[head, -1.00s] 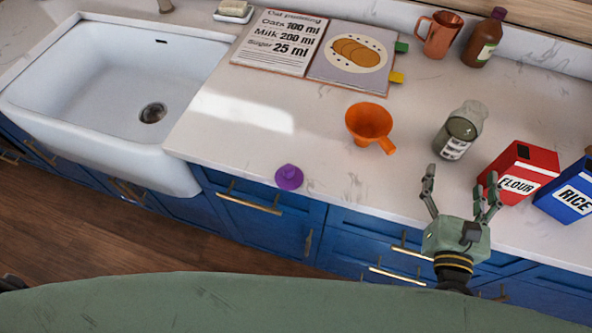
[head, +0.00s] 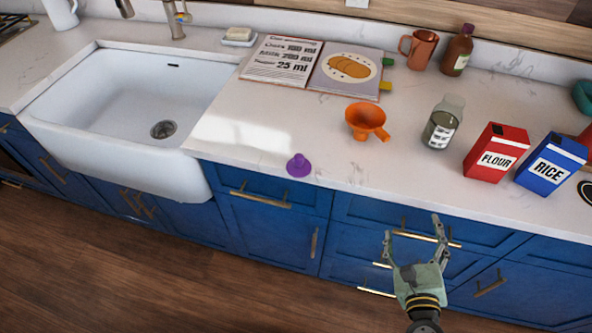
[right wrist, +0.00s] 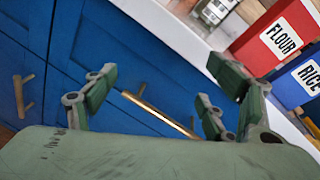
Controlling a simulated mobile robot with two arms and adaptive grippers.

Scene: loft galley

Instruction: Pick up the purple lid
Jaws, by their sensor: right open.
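The purple lid (head: 299,165) is small with a knob on top. It lies on the white counter close to its front edge, right of the sink, in the head view. My right gripper (head: 414,236) is open and empty, in front of the blue cabinets, to the right of the lid and nearer to me. The right wrist view shows the spread fingers of this gripper (right wrist: 165,100) before a blue cabinet front; the lid is not in that view. My left gripper is not in view.
An orange funnel (head: 366,121), a glass jar (head: 443,124), a red flour box (head: 495,153) and a blue rice box (head: 551,165) stand on the counter. An open cookbook (head: 283,60) lies behind. The white sink (head: 120,145) is at left. The counter around the lid is clear.

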